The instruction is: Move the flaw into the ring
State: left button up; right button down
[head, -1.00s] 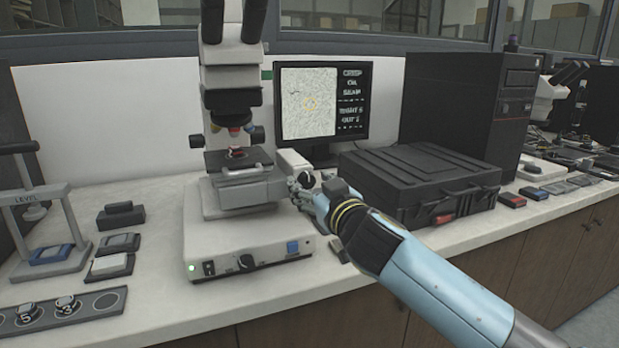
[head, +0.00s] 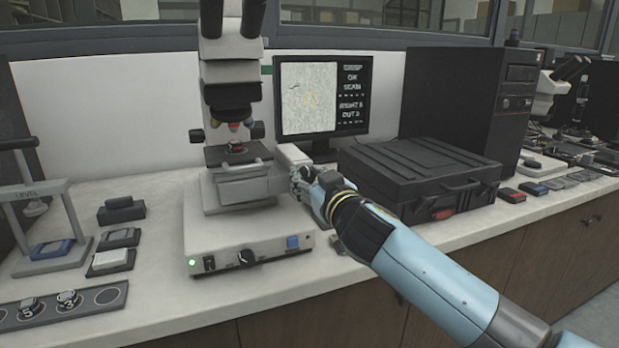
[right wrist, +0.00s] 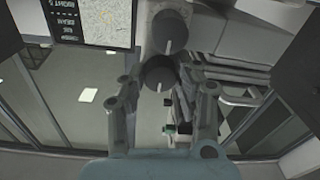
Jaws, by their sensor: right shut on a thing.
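The monitor (head: 322,100) shows a pale grainy picture with a yellow ring (head: 310,99) near its middle. The flaw (head: 293,88), a small dark mark, lies up and left of the ring, outside it. The microscope (head: 232,75) stands left of the monitor, with a small red-topped sample (head: 236,147) on its stage (head: 240,158). My right gripper (head: 303,182) is at the right side of the stage, shut on a dark stage knob (right wrist: 158,75) between its fingers in the right wrist view. A second dark knob (right wrist: 168,30) sits beyond it. My left gripper is out of view.
A black case (head: 420,180) lies just right of my right gripper, before a black computer tower (head: 470,110). The levelling press (head: 45,225) and a strip with numbered pucks (head: 65,304) are at the left.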

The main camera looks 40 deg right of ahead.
jog(key=shift+f+m+b, duration=0.2)
jog(key=shift+m+b, duration=0.5)
jog(key=shift+b, duration=0.25)
jog(key=m+b, duration=0.4)
jog(key=shift+f+b, duration=0.1)
jog(key=shift+b, duration=0.3)
jog(key=shift+m+b, duration=0.9)
jog(key=shift+m, duration=0.3)
jog(key=shift+r+m+b, duration=0.2)
jog(key=shift+m+b, duration=0.4)
jog(key=shift+m, duration=0.4)
jog(key=c, duration=1)
grip_release()
jog(key=shift+d, duration=0.1)
jog(key=shift+o, duration=0.2)
